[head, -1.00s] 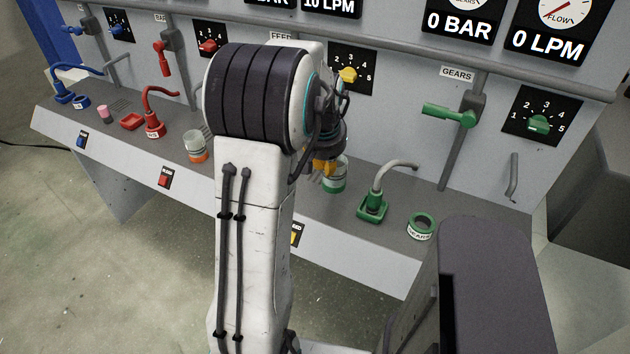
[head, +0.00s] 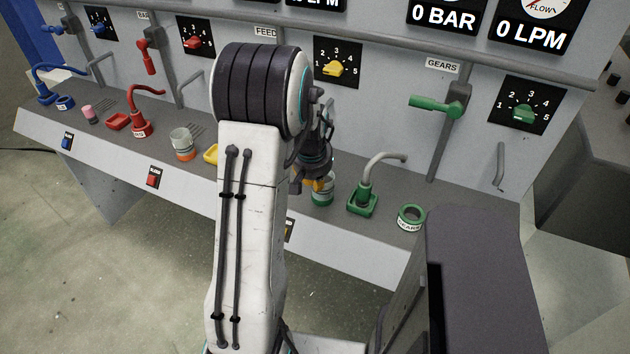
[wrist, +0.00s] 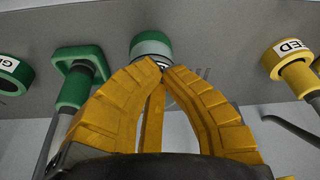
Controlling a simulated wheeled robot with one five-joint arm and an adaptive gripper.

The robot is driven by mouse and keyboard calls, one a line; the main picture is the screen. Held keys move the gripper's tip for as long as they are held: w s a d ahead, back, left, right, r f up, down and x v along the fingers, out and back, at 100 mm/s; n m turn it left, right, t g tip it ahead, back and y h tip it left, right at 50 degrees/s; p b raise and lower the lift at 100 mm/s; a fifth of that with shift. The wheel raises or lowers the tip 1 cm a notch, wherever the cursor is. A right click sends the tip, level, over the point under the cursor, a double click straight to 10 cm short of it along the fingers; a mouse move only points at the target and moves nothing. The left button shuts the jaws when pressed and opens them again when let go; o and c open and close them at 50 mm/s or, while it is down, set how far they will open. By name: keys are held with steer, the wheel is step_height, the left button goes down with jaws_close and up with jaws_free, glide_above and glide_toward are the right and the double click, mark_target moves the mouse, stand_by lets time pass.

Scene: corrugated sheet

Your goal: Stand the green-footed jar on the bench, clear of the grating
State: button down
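The green-footed jar (head: 322,199) is clear above a green base. It is upright at the front of the bench (head: 385,222), left of the green hose fitting. My gripper (head: 309,184) is at the jar, its yellow fingers on the jar's left side. In the wrist view, the jar (wrist: 151,42) is at the tips of my curved fingers (wrist: 164,68), which hide part of it. The fingers are closed in on it. Part of a slotted grating (wrist: 204,78) shows beside the jar there. I cannot tell whether the jar's foot touches the bench.
The green hose fitting (head: 362,200) and green GEARS ring (head: 411,217) stand right of the jar. The wrist view shows a yellow fitting (wrist: 298,76). The bench's front edge is close.

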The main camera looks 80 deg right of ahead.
steer(key=shift+f, duration=0.15)
steer(key=c, duration=1.4)
jaws_free()
steer(key=v, duration=1.2)
